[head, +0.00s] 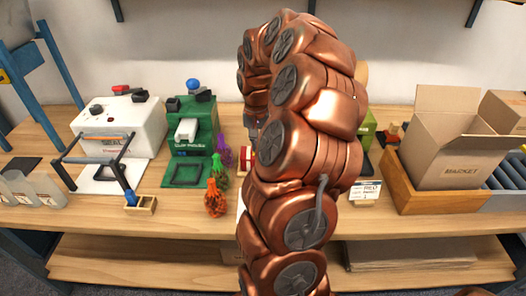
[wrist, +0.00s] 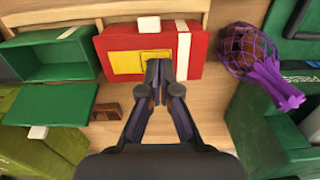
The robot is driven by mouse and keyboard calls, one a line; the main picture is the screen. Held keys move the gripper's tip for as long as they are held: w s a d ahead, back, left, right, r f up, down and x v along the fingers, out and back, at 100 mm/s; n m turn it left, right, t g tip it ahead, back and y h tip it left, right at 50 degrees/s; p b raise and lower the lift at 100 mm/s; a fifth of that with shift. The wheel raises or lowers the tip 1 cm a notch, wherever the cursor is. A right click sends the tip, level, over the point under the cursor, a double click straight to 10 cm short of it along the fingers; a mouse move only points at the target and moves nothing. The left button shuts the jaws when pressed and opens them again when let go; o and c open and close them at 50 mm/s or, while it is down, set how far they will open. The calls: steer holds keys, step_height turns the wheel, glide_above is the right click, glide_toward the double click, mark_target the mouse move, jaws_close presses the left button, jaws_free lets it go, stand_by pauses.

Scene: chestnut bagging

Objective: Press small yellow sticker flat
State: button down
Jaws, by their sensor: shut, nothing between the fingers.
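The small yellow sticker (wrist: 126,62) lies on the face of a red box (wrist: 118,43) in the wrist view. The red box also carries a white vertical strip (wrist: 183,50) on the right and a white patch (wrist: 149,24) at the top. My gripper (wrist: 160,66) is shut and empty, its fingertips over the right end of the sticker. I cannot tell whether they touch it. The fingertips hide part of the sticker's right end. In the head view my copper arm covers most of the box; only a red sliver (head: 247,155) shows.
A purple net bag (wrist: 252,55) lies right of the red box. A green open box (wrist: 48,60) and a green panel (wrist: 50,104) are on the left. In the head view, white and green machines stand left of my arm and a cardboard box (head: 462,160) stands right.

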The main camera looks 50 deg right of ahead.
steer(key=shift+r+p, duration=0.35)
steer(key=shift+r, duration=2.55)
steer(key=shift+a, duration=0.25)
steer(key=s+a+r+n+p, duration=0.1)
steer(key=s+a+r+n, duration=0.15)
steer(key=a, duration=0.85)
steer(key=s+a+r+n+p, duration=0.1)
steer(key=s+a+r+n, duration=0.2)
steer(key=a, duration=0.8)
steer(key=s+a+f+n+g+p, duration=0.1)
steer(key=s+a+n, duration=0.3)
steer(key=s+a, duration=0.7)
steer(key=s+f, duration=0.1)
steer(key=s, duration=0.3)
steer(key=shift+s+n+g+p, duration=0.15)
steer(key=shift+n+g+p, duration=0.2)
steer(key=shift+g, duration=0.05)
